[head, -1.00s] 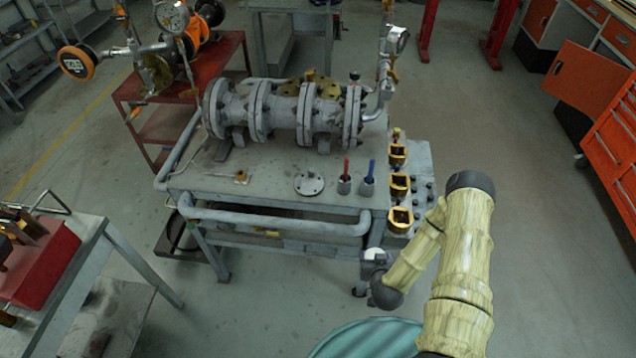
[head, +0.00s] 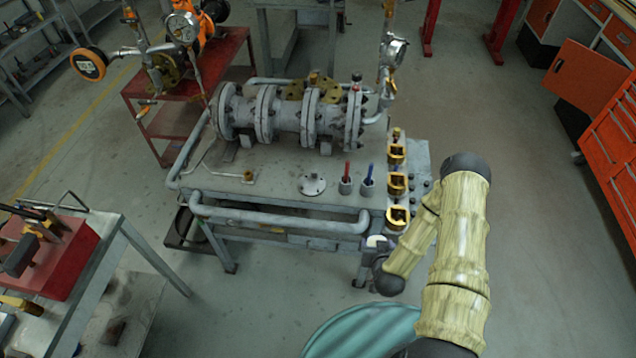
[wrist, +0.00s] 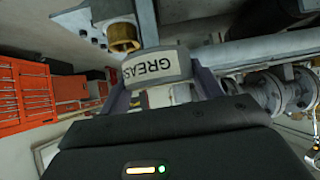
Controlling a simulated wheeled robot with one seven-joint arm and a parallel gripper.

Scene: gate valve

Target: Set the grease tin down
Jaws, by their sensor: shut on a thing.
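The grease tin (wrist: 157,66) is a pale grey tin with a "GREASE" label, held between the fingers of my gripper (wrist: 165,92) in the wrist view. In the head view the tin (head: 376,241) shows as a small white shape at the end of my arm, beside the front right corner of the grey workbench (head: 270,188). My gripper (head: 384,258) is mostly hidden there behind the dark wrist. I cannot tell whether the tin touches the bench.
Red and blue tools (head: 367,183) stand in holders near a round flange plate (head: 313,186). A pipe assembly (head: 300,115) fills the back. A tubular rail (head: 285,219) runs along the front. Clear bench top lies between.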

